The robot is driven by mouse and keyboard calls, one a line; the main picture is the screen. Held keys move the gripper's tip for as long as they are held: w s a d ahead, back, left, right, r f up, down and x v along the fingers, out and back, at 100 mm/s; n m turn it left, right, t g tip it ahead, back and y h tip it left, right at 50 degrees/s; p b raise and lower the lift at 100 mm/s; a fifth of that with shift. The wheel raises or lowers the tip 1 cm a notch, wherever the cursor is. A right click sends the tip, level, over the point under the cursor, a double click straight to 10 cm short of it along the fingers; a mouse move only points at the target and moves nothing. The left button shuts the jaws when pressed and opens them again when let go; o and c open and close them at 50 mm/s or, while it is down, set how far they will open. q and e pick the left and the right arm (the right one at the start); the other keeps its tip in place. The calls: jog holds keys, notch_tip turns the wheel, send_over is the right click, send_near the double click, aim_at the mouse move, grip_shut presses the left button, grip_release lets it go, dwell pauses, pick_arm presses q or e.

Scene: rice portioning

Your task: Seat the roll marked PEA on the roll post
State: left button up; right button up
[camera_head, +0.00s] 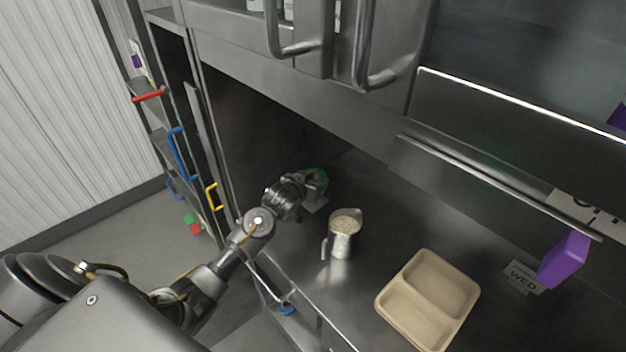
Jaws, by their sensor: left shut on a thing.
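My left gripper (313,186) reaches in from the left to the back of the steel counter, under the overhanging cabinet. It is shut on a small round green thing (319,173), which looks like the roll; the gripper covers most of it. No PEA marking can be read. I cannot make out the roll post, nor tell whether the roll touches anything beneath it. My right gripper is not in view.
A metal jug (342,236) filled with pale grains stands right of the gripper. A beige divided tray (462,291) lies farther right, near a WED card (523,277) and a purple block (564,259). Cabinet handles (374,75) hang above. Coloured handles (181,153) line the left shelves.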

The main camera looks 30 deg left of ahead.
pick_arm(q)
notch_tip(320, 180, down, 2)
jog(key=shift+a+b, duration=0.1)
jog(key=shift+b, duration=0.35)
jog(key=shift+f+b, duration=0.9)
jog(key=shift+f, duration=0.75)
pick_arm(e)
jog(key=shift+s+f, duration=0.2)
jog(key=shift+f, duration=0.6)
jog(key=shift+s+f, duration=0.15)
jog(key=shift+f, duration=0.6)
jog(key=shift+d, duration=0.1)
pick_arm(q)
jog(key=o, duration=1.1)
jog(key=b+v, duration=0.2)
jog(key=v, duration=0.9)
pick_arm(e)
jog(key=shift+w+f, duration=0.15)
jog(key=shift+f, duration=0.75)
pick_arm(q)
jog(key=shift+w+f, duration=0.1)
jog(key=shift+f, duration=0.05)
